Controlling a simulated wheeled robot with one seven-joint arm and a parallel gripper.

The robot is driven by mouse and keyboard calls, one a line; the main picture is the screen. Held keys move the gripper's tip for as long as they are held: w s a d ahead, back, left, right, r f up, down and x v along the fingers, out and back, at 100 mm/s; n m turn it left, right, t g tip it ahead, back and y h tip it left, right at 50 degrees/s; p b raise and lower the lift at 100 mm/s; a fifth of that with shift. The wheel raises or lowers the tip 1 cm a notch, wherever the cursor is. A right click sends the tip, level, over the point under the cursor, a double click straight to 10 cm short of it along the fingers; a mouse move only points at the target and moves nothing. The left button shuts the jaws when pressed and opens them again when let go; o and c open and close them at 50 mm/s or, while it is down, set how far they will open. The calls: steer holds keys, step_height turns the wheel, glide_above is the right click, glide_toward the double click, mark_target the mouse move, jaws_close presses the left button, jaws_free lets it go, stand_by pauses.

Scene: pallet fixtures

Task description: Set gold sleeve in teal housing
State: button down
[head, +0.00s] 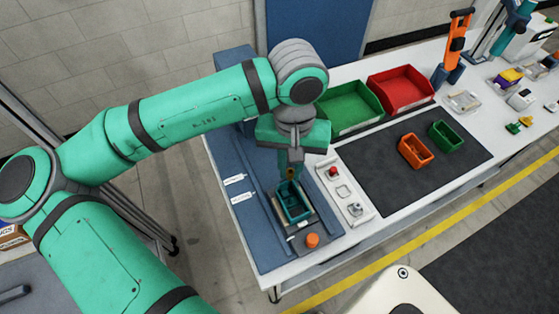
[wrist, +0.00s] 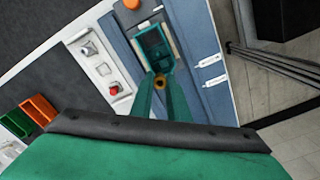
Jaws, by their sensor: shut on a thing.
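The teal housing (head: 283,212) is an open box on a fixture plate at the front of the bench. It also shows in the wrist view (wrist: 152,36), just beyond my fingertips. My gripper (head: 291,172) points down over the back end of the housing. In the wrist view my gripper (wrist: 160,82) is shut on the gold sleeve (wrist: 160,81), a small ring at the fingertips. The sleeve also shows as a small gold spot in the head view (head: 291,175). I cannot tell its exact height above the housing.
An orange knob (head: 312,240) stands on the plate before the housing. A panel with a red button (head: 333,171) lies to the right. Green (head: 348,107) and red (head: 400,92) bins stand behind. Small orange (head: 415,150) and green (head: 445,136) boxes sit on the dark mat (head: 395,185).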

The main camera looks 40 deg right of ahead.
steer(key=shift+w+a+f+n, duration=0.1)
steer(key=shift+f+n, duration=0.1)
steer(key=shift+f, duration=0.2)
steer(key=shift+w+a+f+n, duration=0.1)
steer(key=shift+f+n, duration=0.1)
steer(key=shift+f, duration=0.2)
steer(key=shift+w+a+f, duration=0.1)
steer(key=shift+w+f, duration=0.05)
steer(key=shift+f, duration=2.45)
steer(key=shift+s+f, duration=0.1)
steer(key=shift+s, duration=0.2)
steer(key=c, duration=2)
jaws_free()
steer(key=shift+r, duration=0.2)
